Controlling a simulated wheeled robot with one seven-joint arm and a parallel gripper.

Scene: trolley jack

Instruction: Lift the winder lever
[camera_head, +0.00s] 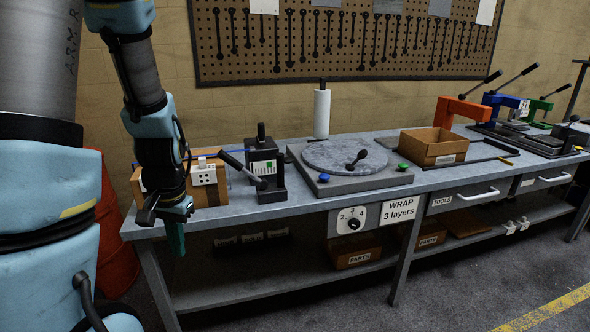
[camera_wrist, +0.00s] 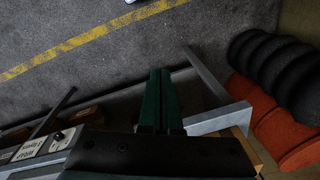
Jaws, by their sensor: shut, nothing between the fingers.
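The lever cannot be made out in the wrist view.
The bench (camera_head: 300,200) holds a cardboard box (camera_head: 220,190), a grey turntable (camera_head: 345,155) with a black knob, and an open box (camera_head: 433,147). A dial panel (camera_head: 353,218) is on its front. An orange drum (camera_head: 97,240) stands at left. The floor in front is clear.

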